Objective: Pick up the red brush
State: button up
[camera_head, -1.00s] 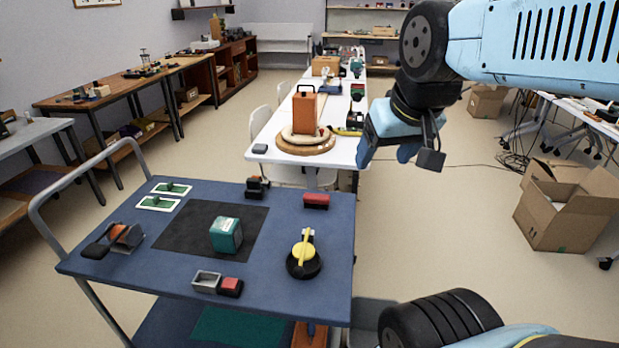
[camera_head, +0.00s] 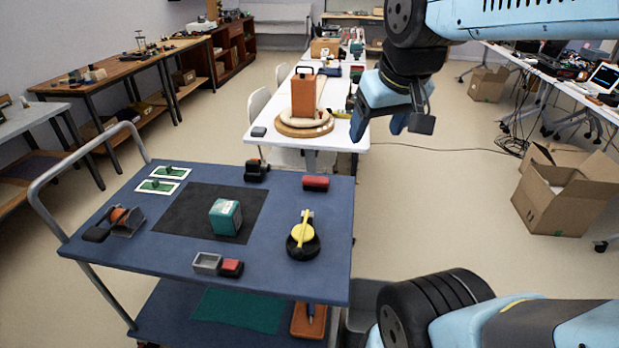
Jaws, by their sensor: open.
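A red block with a dark lower part, which looks like the red brush (camera_head: 316,183), lies near the back right edge of the blue cart top (camera_head: 270,275). A second small red and black block (camera_head: 231,268) lies at the cart's front, beside a grey open box (camera_head: 207,263); I cannot tell for sure which is a brush. My gripper (camera_head: 380,124) is open and points down, up and to the right of the red brush in the picture. Nothing shows between its fingers.
On the cart are a teal box (camera_head: 225,216) on a black mat (camera_head: 188,222), a yellow and black round tool (camera_head: 302,237), a tape dispenser (camera_head: 122,221) and a small black object (camera_head: 256,171). A white table (camera_head: 345,140) stands behind. Cardboard boxes (camera_head: 560,203) sit right.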

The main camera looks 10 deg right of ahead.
jog(key=w+n+g+h, duration=0.1)
jog(key=w+n, duration=0.2)
jog(key=w, duration=0.8)
jog(key=n+g+y, duration=0.1)
jog(key=n+g, duration=0.3)
jog(key=n, duration=0.6)
send_over(316, 178)
notch_tip(316, 178, down, 26)
notch_tip(316, 178, down, 9)
jog(key=shift+r, duration=0.2)
jog(key=shift+s+a+f, duration=0.1)
jog(key=shift+f, duration=2.5)
jog(key=shift+c, duration=0.5)
